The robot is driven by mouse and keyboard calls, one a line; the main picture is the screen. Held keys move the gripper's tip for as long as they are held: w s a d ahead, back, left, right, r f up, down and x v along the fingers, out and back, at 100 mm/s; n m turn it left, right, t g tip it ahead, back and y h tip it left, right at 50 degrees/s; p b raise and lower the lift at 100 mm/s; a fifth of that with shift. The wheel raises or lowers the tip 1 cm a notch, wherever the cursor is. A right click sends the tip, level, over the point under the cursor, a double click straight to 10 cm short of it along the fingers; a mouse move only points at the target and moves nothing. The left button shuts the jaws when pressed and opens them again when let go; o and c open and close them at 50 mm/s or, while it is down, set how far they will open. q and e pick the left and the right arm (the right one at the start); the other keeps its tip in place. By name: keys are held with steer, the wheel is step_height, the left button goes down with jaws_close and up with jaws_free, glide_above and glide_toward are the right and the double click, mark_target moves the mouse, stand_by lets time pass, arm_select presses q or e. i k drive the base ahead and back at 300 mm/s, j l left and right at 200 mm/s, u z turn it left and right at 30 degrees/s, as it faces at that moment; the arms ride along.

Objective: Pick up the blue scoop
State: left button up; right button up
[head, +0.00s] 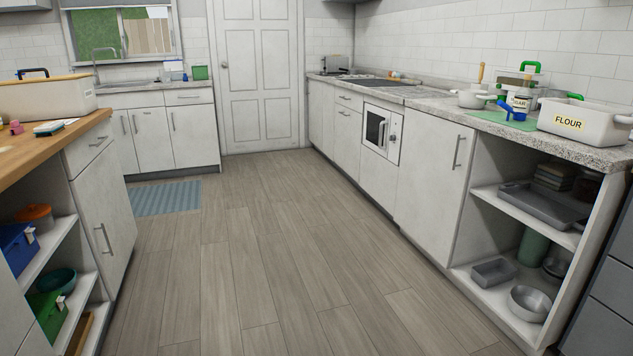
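A small blue object that looks like the scoop (506,110) is on the right counter, at the front edge of a green mat (490,118). It is close to a jar labelled SUGAR (520,104) and left of a white bin labelled FLOUR (585,124). It is small in the head view, and I cannot tell whether it rests on the mat or leans on the jar. Neither of my grippers is in view.
The wood floor (260,265) between the counters is clear, with a blue mat (166,198) farther back. A white pot (472,98) stands left of the jar. Open shelves (525,215) are below the right counter. A wooden counter (60,138) is at left.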

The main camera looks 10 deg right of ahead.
mark_target(517, 116)
steer(key=i+z, duration=0.1)
steer(key=i, duration=0.45)
steer(key=i+j+z, duration=0.1)
steer(key=i, duration=0.4)
steer(key=i+j+z, duration=0.1)
steer(key=i, duration=0.4)
steer(key=i+j+z, duration=0.1)
steer(key=i+z, duration=0.3)
steer(key=i+j+z, duration=0.25)
steer(key=z, duration=0.2)
steer(key=i+j+z, duration=0.5)
steer(key=j+z, duration=0.2)
steer(key=z, duration=0.15)
steer(key=i+j+z, duration=0.15)
steer(key=j+z, duration=0.25)
